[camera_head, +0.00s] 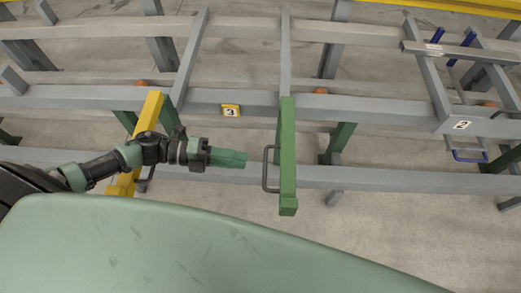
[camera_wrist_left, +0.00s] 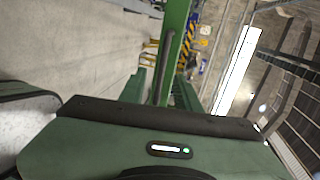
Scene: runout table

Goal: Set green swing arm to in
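The green swing arm (camera_head: 287,150) is a long green bar in the middle of the head view. It sticks out from the grey frame towards me, with a dark grey handle (camera_head: 265,168) on its left side. My left gripper (camera_head: 244,159) points at the handle from the left, a short gap away. In the left wrist view, the green bar (camera_wrist_left: 174,35) stands ahead, and the handle (camera_wrist_left: 164,70) appears between two green fingers (camera_wrist_left: 162,92) set apart. The gripper is open and empty. My right gripper is not in view.
A yellow swing arm (camera_head: 150,113) lies behind my left wrist. Grey rails (camera_head: 380,112) run across the scene, with a yellow number 3 tag (camera_head: 231,111) and a number 2 tag (camera_head: 462,125). A blue-handled part (camera_head: 468,156) is at the right. Bare floor lies between the rails.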

